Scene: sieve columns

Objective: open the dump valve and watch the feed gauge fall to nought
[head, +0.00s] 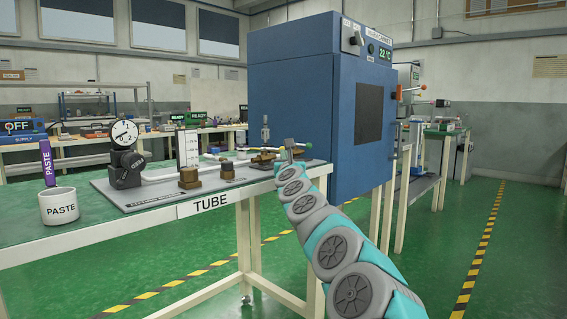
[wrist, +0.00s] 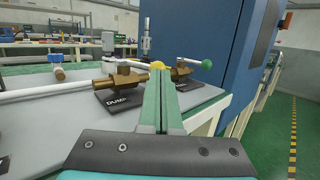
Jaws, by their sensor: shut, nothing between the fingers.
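The dump valve (wrist: 118,80) is a brass body on a dark base marked DUMP, left of my fingers in the wrist view. Its grey lever (wrist: 136,63) points right and ends in a yellow knob (wrist: 157,65). My gripper (wrist: 161,78) is shut and empty, its green fingertips right at the knob; I cannot tell whether they touch. In the head view my gripper (head: 287,146) is over the bench's right end and partly covers the valve area. The round white gauge (head: 124,134) stands upright on a dark block at left; its exact reading is too small to tell.
Another valve lever with a green knob (wrist: 206,64) lies just behind, to the right. A blue cabinet (head: 300,100) stands close behind the bench. A white PASTE cup (head: 59,206) sits at the bench's left. Green floor (head: 420,240) is clear at right.

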